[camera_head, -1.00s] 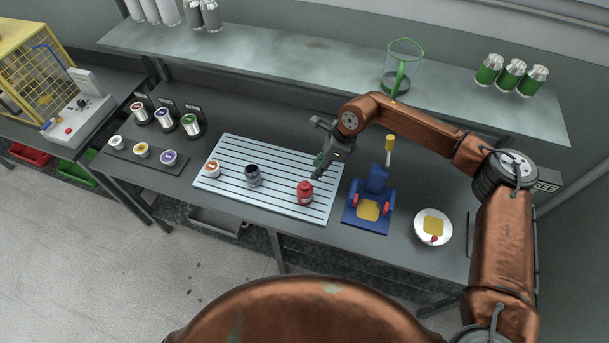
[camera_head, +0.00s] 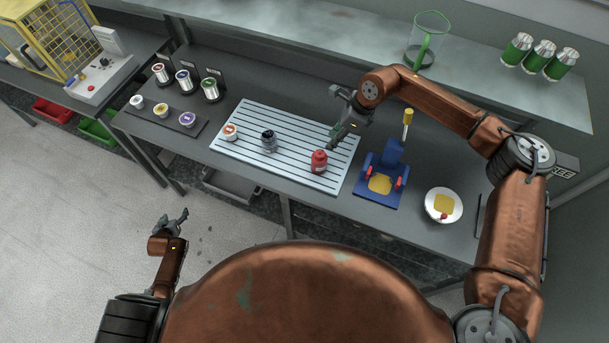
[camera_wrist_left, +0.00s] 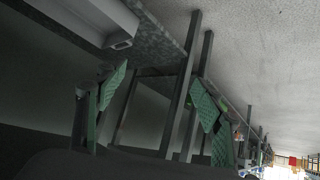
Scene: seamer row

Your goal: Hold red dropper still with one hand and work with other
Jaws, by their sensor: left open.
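The red dropper (camera_head: 318,161), a small red bottle, stands upright on the slatted pale mat (camera_head: 300,124) near its right end. My right gripper (camera_head: 334,143) points down just behind and right of the red dropper. Its fingers appear apart from the bottle; their opening is too small to make out. My left gripper (camera_head: 180,218) is low at the left, over the floor in front of the bench. In the left wrist view my left gripper (camera_wrist_left: 158,95) has its green-padded fingers spread with nothing between them.
A dark bottle (camera_head: 269,140) and an orange-marked white jar (camera_head: 230,131) stand on the mat. A blue press (camera_head: 382,177) and white dish (camera_head: 443,205) stand to the right. Lidded jars and spools are left. A shelf (camera_head: 330,46) runs behind. Bench legs (camera_wrist_left: 180,90) show near my left gripper.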

